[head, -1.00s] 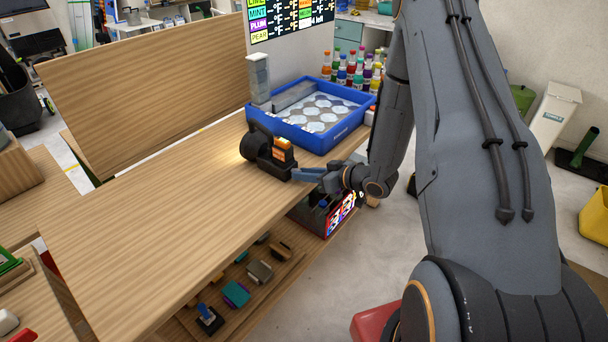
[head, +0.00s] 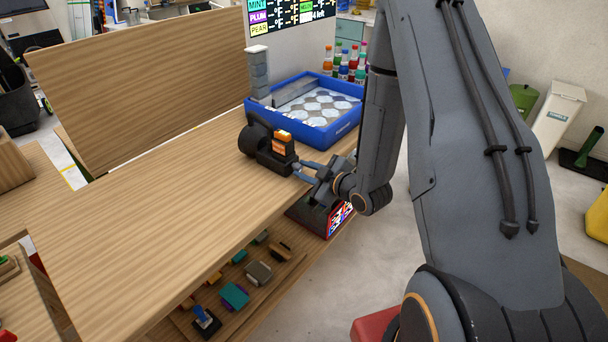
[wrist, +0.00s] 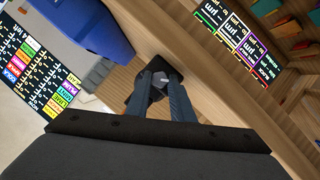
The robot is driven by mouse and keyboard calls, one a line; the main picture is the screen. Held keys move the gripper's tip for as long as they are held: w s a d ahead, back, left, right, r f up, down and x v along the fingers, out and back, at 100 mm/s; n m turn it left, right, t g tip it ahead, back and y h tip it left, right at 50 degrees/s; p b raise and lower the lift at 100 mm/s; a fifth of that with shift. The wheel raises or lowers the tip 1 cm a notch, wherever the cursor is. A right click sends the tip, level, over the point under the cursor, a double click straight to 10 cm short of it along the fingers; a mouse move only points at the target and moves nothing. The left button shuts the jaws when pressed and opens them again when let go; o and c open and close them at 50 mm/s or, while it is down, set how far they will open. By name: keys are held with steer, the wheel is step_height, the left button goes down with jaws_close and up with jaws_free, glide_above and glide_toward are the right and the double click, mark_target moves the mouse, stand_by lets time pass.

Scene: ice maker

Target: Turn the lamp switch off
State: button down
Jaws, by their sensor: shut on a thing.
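The lamp (head: 258,146) is a black unit with a round head and an orange part (head: 280,139) on its body. It stands on the wooden counter in front of the blue tray. No glow shows around its head. My gripper (head: 301,169) is at the lamp's right side. In the wrist view my gripper (wrist: 161,84) has its two blue-grey fingers closed around a small greyish piece on the black lamp (wrist: 143,99), apparently the switch.
The blue tray (head: 339,133) with pale round shapes stands behind the lamp, with a grey post (head: 259,72) at its left corner. A lower shelf (head: 222,322) holds several small coloured devices. The counter left of the lamp (head: 160,230) is clear.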

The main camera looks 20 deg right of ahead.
steer(key=n+t+b, duration=0.1)
steer(key=n+b, duration=0.1)
steer(key=n+t+h+b, duration=0.1)
steer(key=n+b, duration=0.1)
steer(key=b, duration=0.1)
steer(key=shift+a+f, duration=0.2)
steer(key=shift+f, duration=0.15)
steer(key=n+t+b, duration=0.1)
steer(key=n+b, duration=0.2)
steer(key=b, duration=0.1)
steer(key=shift+s+t, duration=0.1)
steer(key=shift+t, duration=0.2)
steer(key=c, duration=1.5)
jaws_free()
steer(key=shift+c, duration=0.2)
steer(key=shift+s, duration=0.1)
